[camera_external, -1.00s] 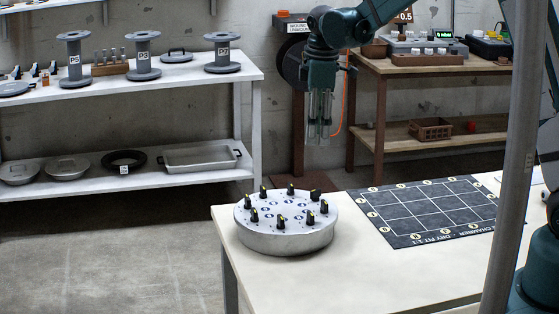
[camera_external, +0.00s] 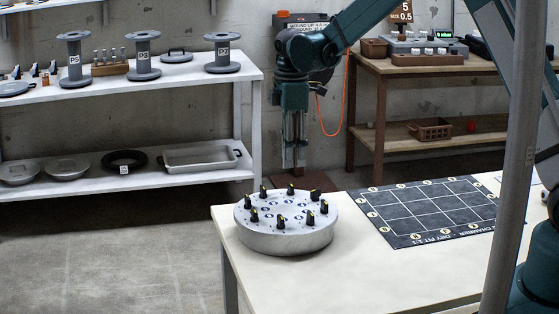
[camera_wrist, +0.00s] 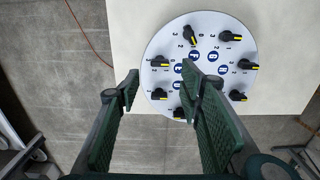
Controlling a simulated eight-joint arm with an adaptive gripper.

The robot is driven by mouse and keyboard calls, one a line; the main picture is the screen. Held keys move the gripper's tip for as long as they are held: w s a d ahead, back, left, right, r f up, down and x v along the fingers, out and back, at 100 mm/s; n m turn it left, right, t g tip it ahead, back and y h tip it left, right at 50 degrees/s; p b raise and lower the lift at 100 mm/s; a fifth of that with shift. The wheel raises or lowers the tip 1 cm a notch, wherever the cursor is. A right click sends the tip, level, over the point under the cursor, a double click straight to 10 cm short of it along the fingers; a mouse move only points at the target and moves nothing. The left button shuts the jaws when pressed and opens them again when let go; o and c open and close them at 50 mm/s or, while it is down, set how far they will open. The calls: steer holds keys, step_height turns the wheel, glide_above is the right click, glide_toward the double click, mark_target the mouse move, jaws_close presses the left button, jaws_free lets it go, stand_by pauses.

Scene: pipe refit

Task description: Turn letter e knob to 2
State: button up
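A round pale dial unit (camera_external: 285,238) stands on the near table, with a ring of black knobs, such as this one (camera_external: 290,189), with yellow pointer marks on its top. In the wrist view the dial plate (camera_wrist: 210,25) shows several knobs (camera_wrist: 230,36), small numbers beside them and blue letter badges (camera_wrist: 212,56) inside the ring. The letters are too small and turned to read surely, so I cannot tell which knob is e. My gripper (camera_external: 294,165) hangs pointing down, above and apart from the dial. In the wrist view my gripper (camera_wrist: 160,76) is open and empty; its right finger hides part of the plate.
A dark gridded mat (camera_external: 430,212) lies on the white table (camera_external: 370,275) right of the dial. A vertical grey post (camera_external: 512,180) stands at the right. Shelves with spools (camera_external: 143,58) are at the back left. An orange cable (camera_external: 346,105) hangs behind my arm.

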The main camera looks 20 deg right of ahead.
mark_target(291, 184)
steer(key=shift+f, duration=3.9)
steer(key=c, duration=0.9)
